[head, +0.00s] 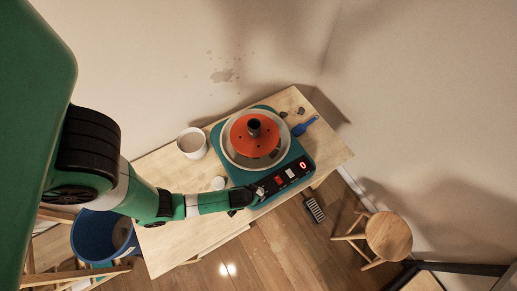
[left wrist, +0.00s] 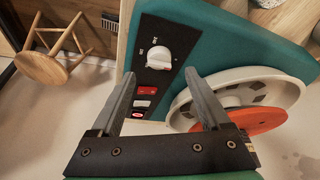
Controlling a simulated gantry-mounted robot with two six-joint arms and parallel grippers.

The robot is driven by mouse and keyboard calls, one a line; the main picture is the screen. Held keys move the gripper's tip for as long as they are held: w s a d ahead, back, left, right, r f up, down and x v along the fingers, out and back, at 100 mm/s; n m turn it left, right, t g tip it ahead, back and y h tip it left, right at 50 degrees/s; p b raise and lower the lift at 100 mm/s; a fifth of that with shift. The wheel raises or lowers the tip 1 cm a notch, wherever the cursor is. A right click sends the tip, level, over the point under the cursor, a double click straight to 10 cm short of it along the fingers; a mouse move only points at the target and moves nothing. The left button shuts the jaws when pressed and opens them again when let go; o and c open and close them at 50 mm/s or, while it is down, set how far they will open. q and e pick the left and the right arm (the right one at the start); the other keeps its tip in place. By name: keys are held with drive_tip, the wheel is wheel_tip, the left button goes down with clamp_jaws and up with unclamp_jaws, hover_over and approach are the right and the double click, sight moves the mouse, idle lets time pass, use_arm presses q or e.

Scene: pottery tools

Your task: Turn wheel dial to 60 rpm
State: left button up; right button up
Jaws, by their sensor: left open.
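The pottery wheel (head: 282,191) has a teal body, a pale basin and an orange wheel head (head: 247,140). Its black control panel faces the table's front edge, with a red display (head: 303,166) that reads 0. In the left wrist view, the white dial (left wrist: 158,57) sits at the far end of the panel, beyond the gripper. The small marks around it are too blurred to read. My left gripper (left wrist: 160,78) is open and empty, its fingers apart with the dial ahead between them. In the head view, the gripper (head: 256,192) covers the dial end of the panel. My right gripper is not in view.
On the wooden table (head: 170,240) stand a white bucket (head: 192,142) and a small white pot (head: 218,183), left of the wheel. A blue-handled tool (head: 305,126) lies to the right. A blue bin (head: 95,235) and a stool (head: 388,236) stand on the floor.

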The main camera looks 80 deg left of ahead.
sight(259, 191)
use_arm(q)
drive_tip(key=b+x, duration=0.2)
drive_tip(key=x, duration=0.4)
drive_tip(key=shift+w, duration=0.1)
clamp_jaws()
